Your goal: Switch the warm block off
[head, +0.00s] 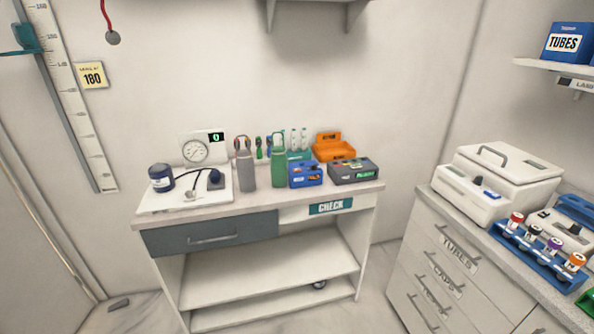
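No device carries a readable warm block label, so I cannot tell for certain which one it is. On the table, a dark grey box (353,171) shows a small lit green display and an orange mark on its front. A blue box (305,174) with small coloured marks stands to its left. On the right counter, a large white lidded device (497,183) has a blue switch-like part on its front. A smaller white device (546,224) stands to its right, partly cut off by the frame edge. Neither of my grippers is in view.
The white table (262,199) also holds a gauge (195,151), grey and green bottles, and an orange tray (333,149). A blue rack (540,256) of capped tubes sits on the right counter's front edge. Floor shows between table and drawers.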

